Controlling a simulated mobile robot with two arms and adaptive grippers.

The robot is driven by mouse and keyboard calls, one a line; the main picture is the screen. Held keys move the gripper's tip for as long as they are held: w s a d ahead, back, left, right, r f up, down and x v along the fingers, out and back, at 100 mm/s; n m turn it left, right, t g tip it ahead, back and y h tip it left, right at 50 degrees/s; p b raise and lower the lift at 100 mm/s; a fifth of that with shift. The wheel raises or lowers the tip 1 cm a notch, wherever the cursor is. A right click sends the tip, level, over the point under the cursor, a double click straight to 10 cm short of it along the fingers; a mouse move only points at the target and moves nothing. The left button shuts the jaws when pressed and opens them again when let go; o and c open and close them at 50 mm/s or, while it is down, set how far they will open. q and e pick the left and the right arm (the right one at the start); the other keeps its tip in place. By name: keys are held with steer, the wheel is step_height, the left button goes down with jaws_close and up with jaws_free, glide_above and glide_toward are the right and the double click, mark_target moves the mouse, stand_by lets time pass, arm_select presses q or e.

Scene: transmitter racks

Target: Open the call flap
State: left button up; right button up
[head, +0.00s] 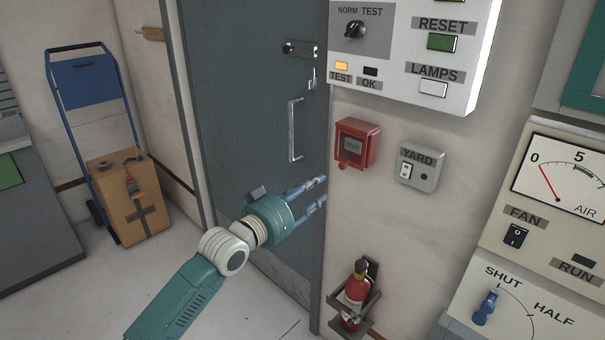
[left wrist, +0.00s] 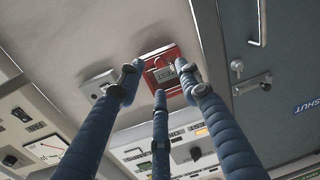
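The red call box (head: 371,143) is on the wall right of the grey door. A pane with a dark label (head: 353,145) fills its front and looks closed. A small red knob (head: 343,165) sits at its lower edge. My left gripper (head: 321,190) is in front of the door, left of and below the box. Its fingers are spread apart and empty. In the left wrist view the box (left wrist: 152,83) appears upside down beyond the fingers of the left gripper (left wrist: 160,84), with no clear contact. My right gripper is in neither view.
A grey YARD switch box (head: 424,176) is just right of the call box. A panel with TEST and LAMPS controls (head: 408,60) juts out above. The door (head: 250,90) has a vertical handle (head: 293,130).

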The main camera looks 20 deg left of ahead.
mark_target(341, 167)
arm_select(q)
steer(key=x, duration=0.3)
steer(key=r+p+x, duration=0.1)
steer(key=x, duration=0.6)
steer(key=shift+w+d+r, duration=0.2)
steer(key=shift+d+r, duration=0.2)
steer(key=shift+d, duration=0.05)
jaws_close()
